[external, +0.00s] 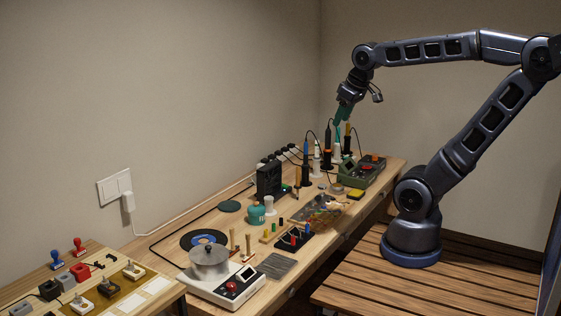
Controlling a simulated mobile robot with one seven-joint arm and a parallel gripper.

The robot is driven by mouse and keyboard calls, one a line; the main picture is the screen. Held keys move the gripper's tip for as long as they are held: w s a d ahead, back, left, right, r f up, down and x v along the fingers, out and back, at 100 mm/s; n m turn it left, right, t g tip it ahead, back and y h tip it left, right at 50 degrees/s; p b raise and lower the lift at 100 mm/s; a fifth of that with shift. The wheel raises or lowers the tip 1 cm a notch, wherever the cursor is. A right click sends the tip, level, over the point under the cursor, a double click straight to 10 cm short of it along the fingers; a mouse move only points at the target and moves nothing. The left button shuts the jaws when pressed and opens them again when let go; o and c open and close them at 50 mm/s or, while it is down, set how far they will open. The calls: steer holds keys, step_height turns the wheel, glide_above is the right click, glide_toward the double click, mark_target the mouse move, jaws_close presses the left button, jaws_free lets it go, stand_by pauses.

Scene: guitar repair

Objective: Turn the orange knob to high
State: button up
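A dark green box-shaped station (350,180) stands at the far right end of the workbench. A small orange-red knob (375,157) shows on its top. A red knob (231,286) also sits on the front of a white hot-plate-like device in the foreground. My gripper (339,122) points down above the far end of the bench, up and to the left of the green station, apart from its knob. Its fingers are too small to tell whether they are open or shut. The knob's setting marks cannot be read.
Upright tools (305,165) with cables stand in holders below and left of my gripper. The white device (212,290) carries a metal pot (209,262). Several small tools crowd the workbench (160,245). A second table (165,287) with stamp-like tools is at lower left.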

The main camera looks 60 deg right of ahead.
steer(key=w+d+m+g, duration=0.1)
steer(key=w+d+g, duration=0.1)
steer(key=w+d, duration=2)
steer(key=w+d+f, duration=0.1)
steer(key=d+f, duration=0.3)
steer(key=d, duration=0.6)
steer(key=d+f, duration=0.4)
steer(key=d, duration=0.6)
steer(key=m+g, duration=0.1)
steer(key=g, duration=0.2)
glide_above(375, 158)
step_height(375, 158, down, 21)
steer(key=shift+h, duration=0.4)
steer(key=f, duration=0.6)
steer(key=d+f, duration=0.1)
steer(key=f, duration=0.3)
steer(key=shift+w, duration=0.35)
steer(key=c, duration=1)
